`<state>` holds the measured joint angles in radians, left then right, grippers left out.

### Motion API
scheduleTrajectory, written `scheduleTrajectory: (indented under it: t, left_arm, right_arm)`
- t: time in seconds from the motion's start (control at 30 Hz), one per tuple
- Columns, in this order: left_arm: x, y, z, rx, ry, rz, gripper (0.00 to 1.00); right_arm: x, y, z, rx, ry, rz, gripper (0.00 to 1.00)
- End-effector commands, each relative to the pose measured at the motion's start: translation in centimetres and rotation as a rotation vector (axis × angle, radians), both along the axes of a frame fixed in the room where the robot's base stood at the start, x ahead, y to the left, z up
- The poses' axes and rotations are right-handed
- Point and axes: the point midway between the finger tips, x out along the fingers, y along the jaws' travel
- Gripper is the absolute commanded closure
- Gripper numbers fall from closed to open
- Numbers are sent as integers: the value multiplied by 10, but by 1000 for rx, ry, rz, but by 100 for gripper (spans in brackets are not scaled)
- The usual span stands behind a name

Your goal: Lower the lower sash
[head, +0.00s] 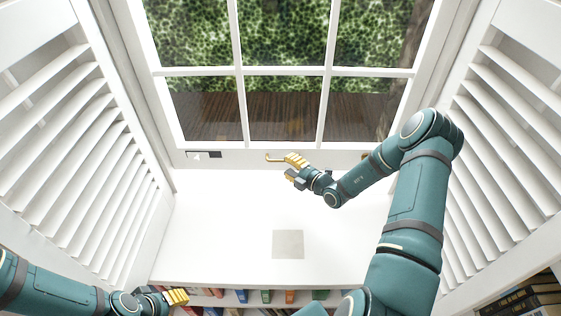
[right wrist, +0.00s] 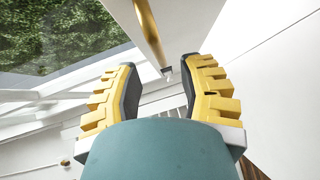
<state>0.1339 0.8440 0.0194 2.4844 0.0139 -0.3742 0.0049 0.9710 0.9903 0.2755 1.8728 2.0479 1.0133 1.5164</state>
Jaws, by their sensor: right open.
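The lower sash (head: 240,158) is a white window frame with several panes. Its bottom rail is close above the white sill, and I cannot tell whether a gap remains under it. A brass handle (head: 273,158) is at the rail, and it also shows as a bar in the right wrist view (right wrist: 150,32). My right gripper (head: 289,168) is open beside the handle. In the right wrist view, the bar lies just beyond the spread yellow fingertips (right wrist: 160,64), with no clear contact. My left gripper (head: 176,297) is low at the left, away from the window; its finger opening is unclear.
White louvred shutters stand at the left (head: 95,150) and right (head: 505,110). The sill (head: 220,215) is wide and bare except for a flat beige square (head: 288,244). Books (head: 290,296) fill a shelf below its front edge. A small dark plate (head: 215,154) is at the rail's left.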

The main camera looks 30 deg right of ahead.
Motion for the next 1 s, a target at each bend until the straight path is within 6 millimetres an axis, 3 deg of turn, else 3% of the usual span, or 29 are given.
scheduleTrajectory:
  t: [0.1,0.3,0.7,0.8,0.83,1.0]
  left_arm:
    - [0,0,-2,0,0,0,53]
    - [0,0,-3,1,0,0,53]
    - [0,0,-3,1,0,0,53]
    - [0,0,-3,1,0,0,53]
    - [0,0,-3,1,0,0,53]
    - [0,0,-3,1,0,0,53]
  right_arm:
    - [20,6,-3,-1,0,2,60]
    - [39,10,-6,0,2,0,60]
    - [44,11,-6,-1,1,0,61]
    - [44,11,-6,-1,1,0,96]
    - [44,11,-6,-1,1,0,100]
    - [44,11,-6,-1,1,0,100]
